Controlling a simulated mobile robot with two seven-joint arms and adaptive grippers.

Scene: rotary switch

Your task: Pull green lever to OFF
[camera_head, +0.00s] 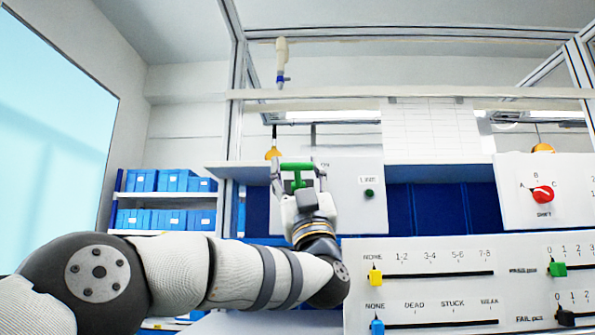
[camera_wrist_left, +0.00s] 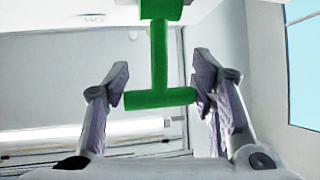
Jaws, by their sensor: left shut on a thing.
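The green lever (camera_head: 297,167) is a T-shaped handle at the white wall box (camera_head: 349,205) in the head view, left of centre. In the left wrist view, the lever (camera_wrist_left: 159,58) shows its stem and crossbar. My left gripper (camera_head: 298,173) reaches up to it from below. Its fingers (camera_wrist_left: 162,82) are on either side of the stem, at the two ends of the crossbar, and it is shut on the lever. Small lettering on the box beside the lever is too faint to read surely. My right gripper is not in view.
A control panel with sliders (camera_head: 430,292) stands at lower right. A box with a red rotary knob (camera_head: 542,194) is at far right. A bottle-like tool (camera_head: 281,62) hangs above the lever. Shelves of blue bins (camera_head: 165,180) stand at the left.

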